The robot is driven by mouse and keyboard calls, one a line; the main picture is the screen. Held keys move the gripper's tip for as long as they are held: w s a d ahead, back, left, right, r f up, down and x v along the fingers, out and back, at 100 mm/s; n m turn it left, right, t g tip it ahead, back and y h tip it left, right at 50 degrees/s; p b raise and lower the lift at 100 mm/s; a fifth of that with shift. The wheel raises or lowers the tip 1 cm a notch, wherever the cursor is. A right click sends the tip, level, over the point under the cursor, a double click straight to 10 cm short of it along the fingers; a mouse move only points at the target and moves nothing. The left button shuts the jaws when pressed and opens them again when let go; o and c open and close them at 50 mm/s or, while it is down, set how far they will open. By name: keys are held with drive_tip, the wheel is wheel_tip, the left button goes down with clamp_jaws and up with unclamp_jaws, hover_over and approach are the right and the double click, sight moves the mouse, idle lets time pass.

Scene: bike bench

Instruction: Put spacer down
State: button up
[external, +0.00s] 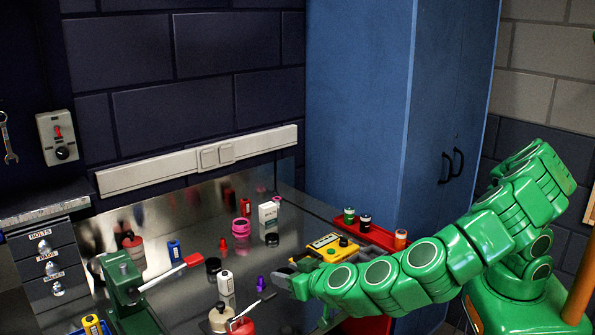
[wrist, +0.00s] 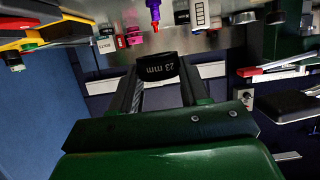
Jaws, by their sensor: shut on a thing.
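A black round spacer (wrist: 158,69) marked "23 mm" sits between the two fingers of my gripper (wrist: 162,88) in the wrist view. My gripper (external: 281,281) is shut on it. In the external view my gripper is low over the right part of the shiny metal bench (external: 190,300), beside the yellow device.
A purple bottle (external: 260,283) stands just left of my gripper. Black rings (external: 213,267), a pink ring (external: 242,230) and a white box (external: 268,213) stand farther back. A yellow device (external: 328,246) and red tray (external: 378,234) are right.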

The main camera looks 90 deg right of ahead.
sight(290, 310)
drive_tip(key=shift+f, duration=3.9)
drive_tip(key=shift+f, duration=0.1)
drive_tip(key=o, duration=1.1)
drive_tip(key=shift+c, duration=0.2)
drive_tip(key=shift+f, duration=0.15)
drive_tip(key=v, duration=0.7)
drive_tip(key=shift+f, duration=0.1)
drive_tip(key=shift+o, duration=0.3)
drive_tip(key=shift+s+a, duration=0.3)
